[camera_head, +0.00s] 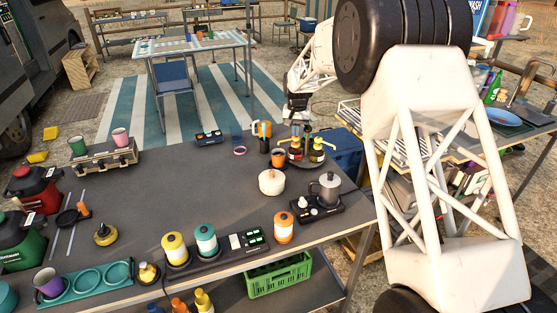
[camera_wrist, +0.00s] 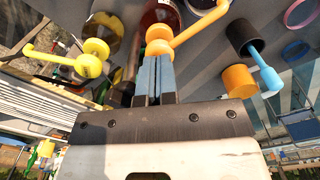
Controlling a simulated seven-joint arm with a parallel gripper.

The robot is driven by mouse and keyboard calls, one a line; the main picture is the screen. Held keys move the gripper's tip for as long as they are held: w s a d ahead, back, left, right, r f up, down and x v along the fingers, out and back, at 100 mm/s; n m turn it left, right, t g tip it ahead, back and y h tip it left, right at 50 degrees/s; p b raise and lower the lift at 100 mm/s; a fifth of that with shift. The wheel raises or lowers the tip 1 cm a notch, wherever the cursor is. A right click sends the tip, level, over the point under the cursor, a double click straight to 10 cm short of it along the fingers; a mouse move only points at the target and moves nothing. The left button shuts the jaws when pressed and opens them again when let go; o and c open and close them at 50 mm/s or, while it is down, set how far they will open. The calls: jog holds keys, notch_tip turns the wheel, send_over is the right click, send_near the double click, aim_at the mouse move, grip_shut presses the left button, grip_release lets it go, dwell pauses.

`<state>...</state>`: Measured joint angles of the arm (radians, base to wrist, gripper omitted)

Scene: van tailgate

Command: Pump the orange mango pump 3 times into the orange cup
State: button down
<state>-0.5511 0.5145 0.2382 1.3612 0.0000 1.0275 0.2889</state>
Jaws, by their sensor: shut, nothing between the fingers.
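The orange mango pump (camera_wrist: 160,40) stands among the pump bottles at the far right of the table. Its spout points toward the orange cup (camera_head: 278,157), which stands just left of the bottles in the head view. My gripper (camera_head: 299,112) is above the pump in the head view. In the wrist view its closed fingers (camera_wrist: 155,78) point at the orange pump head, their tips at or very close to it. I cannot tell whether they touch or press it. Nothing is between the fingers. The cup's inside is too small to judge.
A yellow pump (camera_wrist: 90,62) stands close beside the orange one. An orange, black and blue item (camera_head: 262,130) stands behind the cup. A cream pot (camera_head: 271,182) and a metal moka pot (camera_head: 326,188) stand in front. The table's middle is clear.

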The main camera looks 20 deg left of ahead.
jog(key=shift+f, duration=0.95)
jog(key=shift+r, duration=1.85)
jog(key=shift+r, duration=1.95)
jog(key=shift+r, duration=0.1)
